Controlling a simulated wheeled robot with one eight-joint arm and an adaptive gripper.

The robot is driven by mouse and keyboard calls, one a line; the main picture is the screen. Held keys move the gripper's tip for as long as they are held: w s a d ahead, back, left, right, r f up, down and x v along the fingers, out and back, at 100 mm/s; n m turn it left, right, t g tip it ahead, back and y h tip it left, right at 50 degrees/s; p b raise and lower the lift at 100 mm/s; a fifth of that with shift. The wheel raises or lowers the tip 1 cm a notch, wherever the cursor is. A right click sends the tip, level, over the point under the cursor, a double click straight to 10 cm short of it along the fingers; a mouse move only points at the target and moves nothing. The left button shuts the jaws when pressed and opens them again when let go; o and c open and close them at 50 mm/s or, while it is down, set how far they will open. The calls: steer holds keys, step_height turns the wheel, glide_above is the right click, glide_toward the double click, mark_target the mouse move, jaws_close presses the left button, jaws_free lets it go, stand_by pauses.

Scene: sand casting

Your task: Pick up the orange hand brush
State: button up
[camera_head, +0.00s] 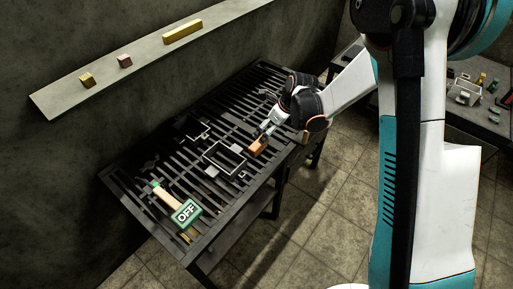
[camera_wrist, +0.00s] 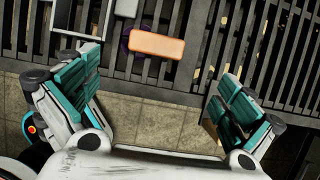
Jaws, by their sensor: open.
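The orange hand brush (camera_head: 258,146) lies on the slatted dark table, near its front edge. In the wrist view the brush (camera_wrist: 157,44) shows as a plain orange block lying across the slats, tilted slightly. Its underside is hidden. My gripper (camera_head: 266,133) is just above and behind the brush in the head view. In the wrist view my gripper (camera_wrist: 162,72) is open, with its teal-padded fingers wide apart. The brush lies ahead of the gap between them, and neither finger touches it.
On the slatted table (camera_head: 228,215) are a rectangular frame (camera_head: 224,157), a smaller dark frame (camera_head: 198,130) and a green OFF block (camera_head: 186,213) with a light handle. A wall shelf (camera_head: 140,68) holds small blocks. Another table (camera_head: 487,118) with parts stands at right.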

mark_target(258, 144)
steer(key=b+x, duration=0.2)
steer(key=x, duration=0.6)
steer(key=shift+a, duration=0.1)
steer(key=b+x, duration=0.2)
steer(key=x, duration=0.1)
steer(key=b+x, duration=0.1)
steer(key=x, duration=0.1)
steer(key=shift+s+a+f, duration=0.1)
steer(key=shift+s+f, duration=0.05)
steer(key=shift+s, duration=0.15)
steer(key=c, duration=1.2)
steer(key=shift+c, duration=0.2)
steer(key=shift+r, duration=0.25)
step_height(258, 144, up, 20)
steer(key=p, duration=0.6)
steer(key=shift+f+p, duration=0.15)
steer(key=shift+p, duration=0.25)
